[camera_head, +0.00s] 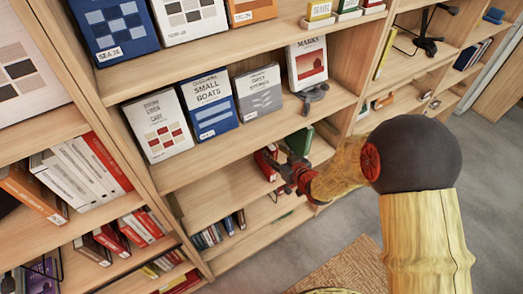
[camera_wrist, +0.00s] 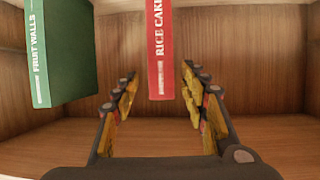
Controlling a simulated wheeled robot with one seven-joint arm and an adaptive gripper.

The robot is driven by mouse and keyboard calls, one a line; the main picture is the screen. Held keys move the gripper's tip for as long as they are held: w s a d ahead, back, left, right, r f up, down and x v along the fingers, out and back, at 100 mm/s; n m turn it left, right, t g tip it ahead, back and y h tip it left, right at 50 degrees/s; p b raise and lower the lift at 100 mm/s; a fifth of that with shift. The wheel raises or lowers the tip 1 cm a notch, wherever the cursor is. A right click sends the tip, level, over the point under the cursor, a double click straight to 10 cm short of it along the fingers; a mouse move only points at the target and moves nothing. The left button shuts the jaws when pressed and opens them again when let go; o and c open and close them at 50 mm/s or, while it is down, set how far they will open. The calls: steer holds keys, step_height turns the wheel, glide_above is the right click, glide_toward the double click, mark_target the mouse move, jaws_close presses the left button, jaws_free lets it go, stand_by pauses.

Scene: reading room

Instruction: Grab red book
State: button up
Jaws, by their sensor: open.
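The red book (camera_wrist: 160,50), with "RICE CAKE" on its spine, shows upright in the wrist view, ahead of and between my fingers. Its upper end is cut off by the frame. My gripper (camera_wrist: 158,85) is open, with a finger on each side of the book and clear gaps to both. I cannot tell how deep the fingertips reach relative to the spine. In the head view my gripper (camera_head: 288,172) is at a lower shelf bay, and the red book (camera_head: 265,162) shows partly behind it.
A green book (camera_wrist: 62,50), "FRUIT WALLS", stands left of the red one in the wrist view; it also shows in the head view (camera_head: 301,139). Wooden shelf boards (camera_head: 225,188) and side walls enclose the bay. The right of the bay is bare in the wrist view.

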steer(key=b+x, duration=0.2)
steer(key=x, duration=0.6)
steer(key=shift+f, duration=0.35)
steer(key=shift+s, duration=0.1)
steer(key=shift+c, duration=1.3)
jaws_close()
steer(key=shift+r, duration=0.1)
